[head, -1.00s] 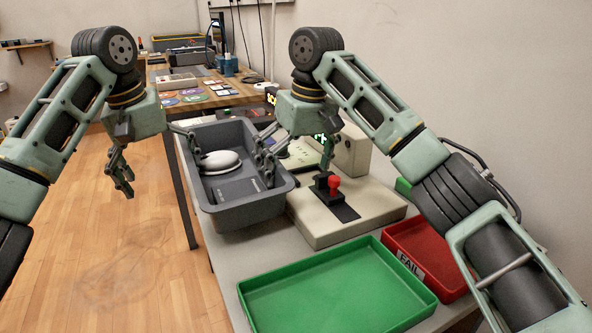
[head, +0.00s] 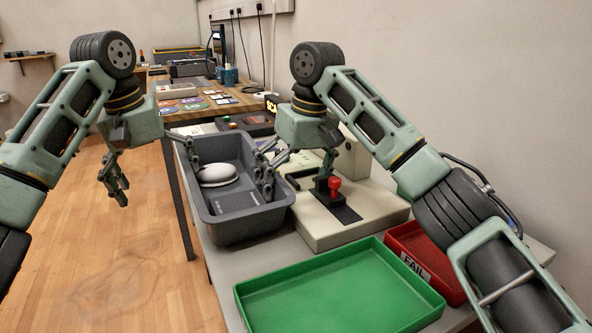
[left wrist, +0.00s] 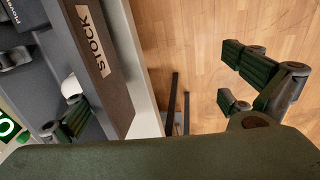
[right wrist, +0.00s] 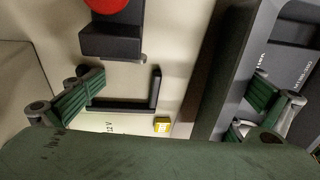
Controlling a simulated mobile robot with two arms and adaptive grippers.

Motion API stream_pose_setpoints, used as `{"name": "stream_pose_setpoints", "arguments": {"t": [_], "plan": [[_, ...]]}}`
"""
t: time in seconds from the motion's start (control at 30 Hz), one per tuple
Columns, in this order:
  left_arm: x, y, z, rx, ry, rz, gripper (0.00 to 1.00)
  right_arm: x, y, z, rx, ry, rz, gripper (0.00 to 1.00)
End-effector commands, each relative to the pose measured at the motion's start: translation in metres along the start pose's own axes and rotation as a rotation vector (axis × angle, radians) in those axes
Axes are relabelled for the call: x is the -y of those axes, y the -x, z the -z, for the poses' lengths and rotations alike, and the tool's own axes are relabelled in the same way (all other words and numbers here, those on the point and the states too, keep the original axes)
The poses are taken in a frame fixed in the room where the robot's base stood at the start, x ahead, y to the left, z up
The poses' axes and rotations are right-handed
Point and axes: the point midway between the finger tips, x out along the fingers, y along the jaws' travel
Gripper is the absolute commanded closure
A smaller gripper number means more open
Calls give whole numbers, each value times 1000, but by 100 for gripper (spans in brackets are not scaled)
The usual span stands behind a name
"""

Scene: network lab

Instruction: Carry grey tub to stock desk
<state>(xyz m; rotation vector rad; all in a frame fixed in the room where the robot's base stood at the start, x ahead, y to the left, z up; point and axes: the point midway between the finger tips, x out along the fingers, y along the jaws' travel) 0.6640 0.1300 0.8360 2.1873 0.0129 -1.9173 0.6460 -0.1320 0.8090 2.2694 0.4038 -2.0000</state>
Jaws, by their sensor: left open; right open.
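The grey tub (head: 270,218) stands near the left edge of the pale bench (head: 215,262). It holds a white round device (head: 217,174) and a dark flat box (head: 238,199). In the left wrist view the tub (left wrist: 118,98) shows a STOCK label on its outer wall. My left gripper (head: 155,172) is open above the left wall, one finger over the inside and one over the floor. My right gripper (head: 297,185) is open above the right wall, one finger on the tub's inner side and one outside. In the right wrist view the tub wall (right wrist: 228,75) lies between its fingers.
A beige fixture with a red knob (head: 334,183) stands right of the tub. A green tray (head: 340,290) and a red FAIL tray (head: 425,255) lie in front. Behind is a wooden desk (head: 225,108) with coloured round mats. The wooden floor (head: 120,260) at left is clear.

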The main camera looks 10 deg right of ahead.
Motion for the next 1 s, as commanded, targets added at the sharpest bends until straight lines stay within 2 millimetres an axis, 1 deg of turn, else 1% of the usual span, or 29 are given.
{"name": "stream_pose_setpoints", "arguments": {"t": [0.03, 0.2, 0.3, 0.47, 0.57, 0.9, 1.0], "plan": [[20, 20, 8, -19, 44, 14, 0, -32, -10, -8, 38, -66, -47, 0], [13, 45, 5, -17, 28, 5, 0, -32, -10, -8, 37, -68, -47, 0], [8, 55, 3, -14, 17, -1, 0, -31, -9, -7, 36, -65, -46, 0], [4, 62, 1, -12, 8, -6, 0, -30, -6, -6, 31, -62, -45, 0], [3, 63, 1, -11, 5, -8, 0, -30, 4, -6, 28, -62, -46, 0], [2, 63, 0, -11, 2, -9, 0, -23, 57, -3, 26, -62, -48, 0], [2, 63, 0, -11, 2, -9, 0, -20, 66, -3, 29, -59, -47, 0]]}}
